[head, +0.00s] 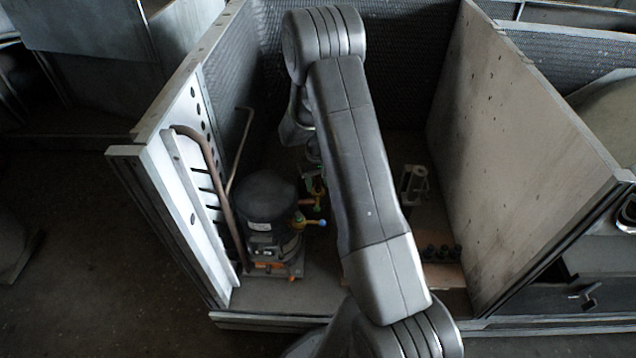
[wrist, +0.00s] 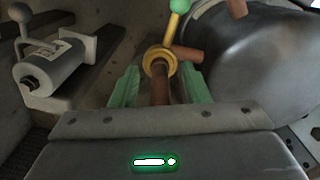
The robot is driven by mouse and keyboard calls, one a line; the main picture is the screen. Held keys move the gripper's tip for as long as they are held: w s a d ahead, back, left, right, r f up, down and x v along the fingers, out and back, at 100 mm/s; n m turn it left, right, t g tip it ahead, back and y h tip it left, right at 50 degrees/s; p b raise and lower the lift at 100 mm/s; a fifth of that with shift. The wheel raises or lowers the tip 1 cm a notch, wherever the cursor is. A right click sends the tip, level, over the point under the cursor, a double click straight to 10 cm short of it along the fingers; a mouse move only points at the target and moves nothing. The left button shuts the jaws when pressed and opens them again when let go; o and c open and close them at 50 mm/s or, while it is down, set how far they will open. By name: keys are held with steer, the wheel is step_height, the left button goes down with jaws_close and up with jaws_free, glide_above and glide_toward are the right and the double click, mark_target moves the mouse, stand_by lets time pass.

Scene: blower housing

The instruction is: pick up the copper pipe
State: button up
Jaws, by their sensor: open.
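In the wrist view, my gripper (wrist: 159,72) is open, with one green finger on each side of a short copper pipe (wrist: 160,92). The pipe's far end meets a brass ring fitting (wrist: 158,62); its near end is hidden behind my gripper body. Small gaps seem to show beside the pipe; contact cannot be told. A copper stub (wrist: 187,53) lies just right of the fitting, and a green ball handle (wrist: 180,6) stands beyond it. In the head view, my arm covers most of my gripper, with greenish parts (head: 314,184) showing beside the compressor.
A black compressor (head: 265,200) stands close to my gripper's left in the head view. A long bent pipe (head: 215,172) runs along the left panel (head: 178,150). The right panel (head: 520,130) walls the housing. A grey cylinder part (wrist: 55,68) lies left in the wrist view.

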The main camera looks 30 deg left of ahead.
jaws_close()
